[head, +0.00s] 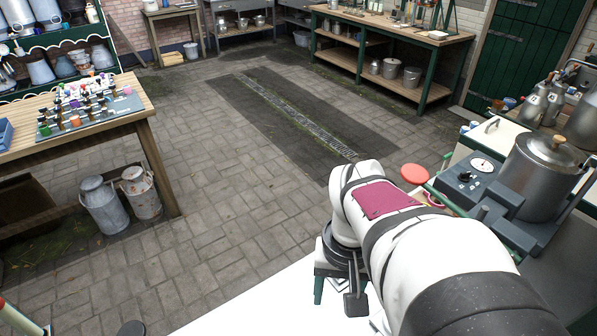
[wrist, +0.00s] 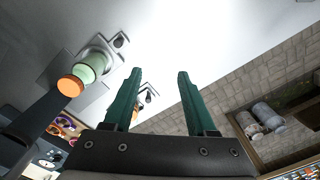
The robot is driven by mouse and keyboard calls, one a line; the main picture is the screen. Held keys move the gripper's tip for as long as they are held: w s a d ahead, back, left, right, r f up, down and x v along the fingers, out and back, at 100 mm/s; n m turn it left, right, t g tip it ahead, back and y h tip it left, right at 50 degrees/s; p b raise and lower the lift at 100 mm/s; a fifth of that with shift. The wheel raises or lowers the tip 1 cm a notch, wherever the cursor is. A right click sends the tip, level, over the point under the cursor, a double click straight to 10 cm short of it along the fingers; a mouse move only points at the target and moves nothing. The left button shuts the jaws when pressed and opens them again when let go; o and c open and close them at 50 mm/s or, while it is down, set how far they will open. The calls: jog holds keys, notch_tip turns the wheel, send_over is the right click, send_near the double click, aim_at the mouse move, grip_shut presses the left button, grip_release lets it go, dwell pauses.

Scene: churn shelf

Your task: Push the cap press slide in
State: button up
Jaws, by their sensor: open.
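My gripper (wrist: 160,73) shows in the wrist view with its two green fingers apart and nothing between them. To the left of the fingers, a pale green cylinder (wrist: 90,68) with an orange end (wrist: 70,86) sits on a grey bracket. I cannot tell whether this is the cap press slide. The gripper is apart from it. In the head view my white arm fills the lower right and hides much of what lies behind it. No cap press can be made out for certain there.
In the head view, a dark device with a gauge (head: 482,165) and a lidded metal pot (head: 540,175) stand at the right, near a red disc (head: 414,173). A wooden table (head: 140,100) with small bottles stands at the left, milk churns (head: 104,205) below it. The middle floor is clear.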

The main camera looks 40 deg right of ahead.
jog(key=s+d+f, duration=0.2)
jog(key=s+d, duration=0.4)
jog(key=d, duration=0.2)
jog(key=shift+m, duration=0.4)
notch_tip(320, 180, down, 16)
jog(key=shift+a+r, duration=0.1)
jog(key=shift+a, duration=0.05)
grip_shut()
dwell(0.5)
